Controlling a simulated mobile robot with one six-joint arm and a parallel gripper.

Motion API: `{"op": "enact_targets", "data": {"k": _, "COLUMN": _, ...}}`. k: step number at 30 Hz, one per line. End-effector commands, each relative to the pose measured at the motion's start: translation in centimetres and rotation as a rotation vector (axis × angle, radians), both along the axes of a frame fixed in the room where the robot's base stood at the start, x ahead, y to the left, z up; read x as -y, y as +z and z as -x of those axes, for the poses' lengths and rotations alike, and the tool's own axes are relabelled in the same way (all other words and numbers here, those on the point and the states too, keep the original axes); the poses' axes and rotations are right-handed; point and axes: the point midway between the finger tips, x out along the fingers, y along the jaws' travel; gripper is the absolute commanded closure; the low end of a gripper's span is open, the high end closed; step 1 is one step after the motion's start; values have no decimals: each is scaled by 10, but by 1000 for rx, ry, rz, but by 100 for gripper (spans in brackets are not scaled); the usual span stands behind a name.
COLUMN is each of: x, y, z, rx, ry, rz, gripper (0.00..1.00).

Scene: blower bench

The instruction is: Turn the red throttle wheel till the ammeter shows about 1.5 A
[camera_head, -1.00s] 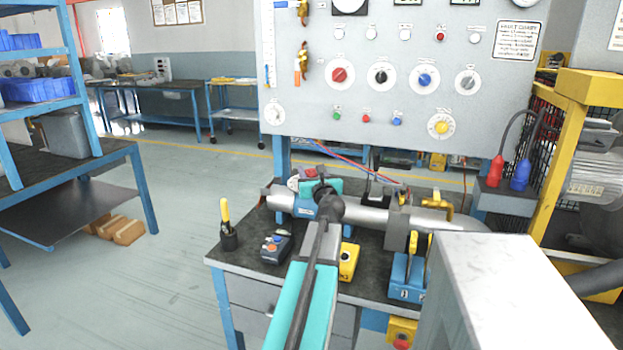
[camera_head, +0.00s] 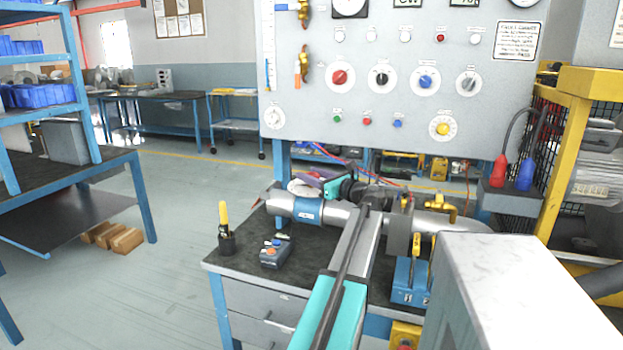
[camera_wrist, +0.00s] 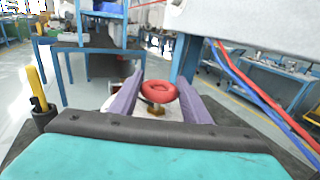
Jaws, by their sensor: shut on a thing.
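The red throttle wheel (camera_wrist: 158,91) shows in the wrist view, between the two purple fingers of my gripper (camera_wrist: 160,98), which is shut on it. A brass-coloured stem shows under the wheel. In the head view my gripper (camera_head: 318,182) is at the left part of the grey pipe (camera_head: 336,213), and the wheel is hidden there. A dial meter (camera_head: 350,6) and digital displays (camera_head: 464,2) are cut off at the top edge of the head view. I cannot tell which is the ammeter or read a current.
The grey panel (camera_head: 300,110) with several knobs rises behind the bench. Red and blue cables (camera_wrist: 255,90) hang close to the right of my gripper. A yellow-handled tool in a black cup (camera_head: 226,240) and a small button box (camera_head: 275,252) stand at the bench's left.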

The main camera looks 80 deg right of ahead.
Motion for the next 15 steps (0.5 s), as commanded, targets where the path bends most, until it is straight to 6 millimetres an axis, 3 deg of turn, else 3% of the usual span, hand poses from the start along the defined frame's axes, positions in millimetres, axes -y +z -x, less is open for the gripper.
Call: {"op": "enact_targets", "data": {"k": 15, "x": 0, "y": -2, "z": 2, "rx": -4, "ry": 123, "rz": -1, "gripper": 79}}
